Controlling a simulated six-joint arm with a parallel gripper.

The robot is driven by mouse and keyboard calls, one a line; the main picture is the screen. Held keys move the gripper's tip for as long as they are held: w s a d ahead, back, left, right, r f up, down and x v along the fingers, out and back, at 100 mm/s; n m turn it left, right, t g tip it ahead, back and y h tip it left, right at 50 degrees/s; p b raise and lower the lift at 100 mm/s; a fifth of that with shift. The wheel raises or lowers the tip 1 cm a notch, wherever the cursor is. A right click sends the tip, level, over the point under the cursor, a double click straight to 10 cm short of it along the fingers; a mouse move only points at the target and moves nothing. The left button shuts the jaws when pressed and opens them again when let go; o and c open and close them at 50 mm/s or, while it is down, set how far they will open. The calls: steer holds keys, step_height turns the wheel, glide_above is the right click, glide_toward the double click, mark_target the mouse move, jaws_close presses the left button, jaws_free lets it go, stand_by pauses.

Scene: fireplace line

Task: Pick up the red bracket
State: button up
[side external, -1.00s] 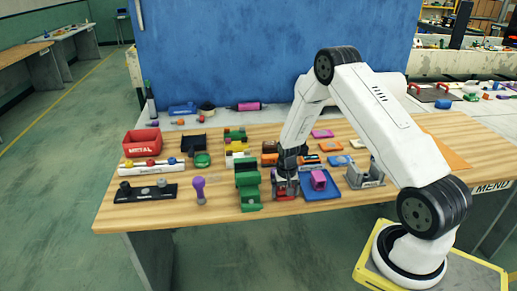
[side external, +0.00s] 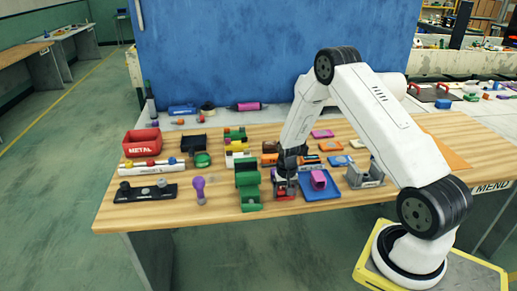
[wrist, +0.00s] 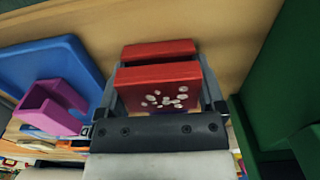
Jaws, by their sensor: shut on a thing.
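The red bracket (wrist: 158,82) sits between the jaws of my gripper (wrist: 165,95) in the wrist view, with pale specks on its near face. My gripper is shut on it. In the side view my gripper (side external: 286,182) points down at the front of the wooden table, and only a little of the red bracket (side external: 284,195) shows beneath and between its fingers. The bracket is at or just above the tabletop; I cannot tell which.
A green block (side external: 249,190) stands close left of my gripper. A blue tray (side external: 330,192) with a magenta part (side external: 318,180) lies close right, and a grey holder (side external: 366,176) is beyond it. Several coloured parts lie behind. A red METAL bin (side external: 142,141) stands far left.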

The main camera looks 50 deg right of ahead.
steer(key=shift+r, duration=0.1)
steer(key=shift+r, duration=0.7)
steer(key=s+a+r, duration=0.2)
steer(key=s+r, duration=0.3)
steer(key=s, duration=0.1)
steer(key=s+a+r, duration=0.3)
steer(key=s+r, duration=0.3)
steer(key=s, duration=0.1)
steer(key=shift+a+r, duration=0.2)
steer(key=shift+a, duration=0.05)
